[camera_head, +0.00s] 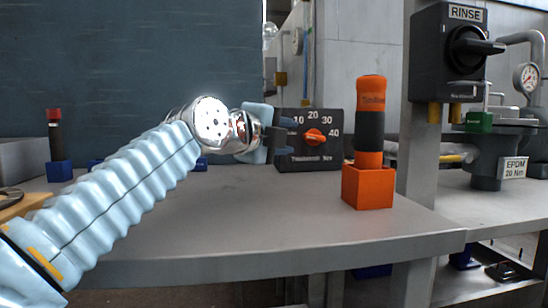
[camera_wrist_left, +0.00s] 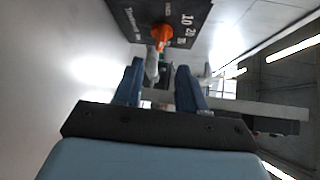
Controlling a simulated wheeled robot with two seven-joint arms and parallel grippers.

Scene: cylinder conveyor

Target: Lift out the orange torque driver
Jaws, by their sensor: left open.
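The orange torque driver (camera_head: 371,92) has an orange cap, a black grip band and an orange lower part. It stands upright in an orange block (camera_head: 368,188) near the table's right end. My left gripper (camera_head: 291,137) is left of the driver, apart from it, pointing right with open, empty jaws. Its fingers (camera_wrist_left: 160,82) also show spread in the left wrist view, where I cannot make out the driver. The driver's lower end is hidden inside the block. My right gripper is not in view.
A black dial box (camera_head: 322,152) with an orange knob stands behind my left gripper. A red-and-black driver (camera_head: 55,130) stands in a blue block (camera_head: 60,171) at far left. A post with a RINSE switch (camera_head: 450,50) is right of the orange driver. The table's front middle (camera_head: 250,220) is clear.

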